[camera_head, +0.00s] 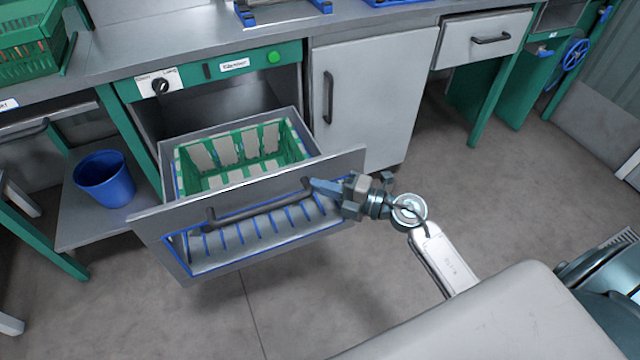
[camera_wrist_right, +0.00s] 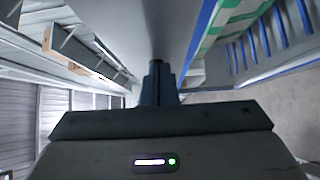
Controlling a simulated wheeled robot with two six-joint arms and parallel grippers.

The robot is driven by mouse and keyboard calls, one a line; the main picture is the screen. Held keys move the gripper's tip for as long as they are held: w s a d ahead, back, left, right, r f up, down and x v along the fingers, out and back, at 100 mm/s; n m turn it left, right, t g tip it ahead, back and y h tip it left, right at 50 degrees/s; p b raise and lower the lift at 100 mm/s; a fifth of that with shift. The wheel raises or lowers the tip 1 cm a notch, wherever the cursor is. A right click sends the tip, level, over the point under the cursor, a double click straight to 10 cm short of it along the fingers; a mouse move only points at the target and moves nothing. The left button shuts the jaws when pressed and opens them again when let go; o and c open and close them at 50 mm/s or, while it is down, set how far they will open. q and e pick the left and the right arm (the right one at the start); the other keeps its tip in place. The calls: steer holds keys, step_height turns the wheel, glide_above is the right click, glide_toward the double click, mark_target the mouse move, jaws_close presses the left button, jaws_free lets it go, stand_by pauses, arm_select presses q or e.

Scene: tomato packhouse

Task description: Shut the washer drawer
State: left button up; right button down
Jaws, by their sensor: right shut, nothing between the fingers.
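The washer drawer (camera_head: 345,163) is pulled out of the green-framed washer, with its grey front panel standing well forward of the opening. A dark bar handle (camera_head: 255,207) runs along the front. A green and white crate (camera_head: 297,150) sits inside the drawer. My right gripper (camera_head: 316,186) is shut and empty, its blue-grey fingertips at the right end of the handle. I cannot tell whether they touch the panel. In the right wrist view the shut fingers (camera_wrist_right: 158,84) point at a grey surface. My left gripper is not in view.
The washer has a dark knob (camera_head: 160,86) and a green button (camera_head: 273,57). A shut cabinet door (camera_head: 375,95) stands right of the drawer. A blue bucket (camera_head: 104,180) is on a low shelf at left. The floor (camera_head: 290,300) before the drawer is clear.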

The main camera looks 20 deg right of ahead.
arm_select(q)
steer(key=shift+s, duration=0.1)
arm_select(e)
steer(key=shift+w+a, duration=0.15)
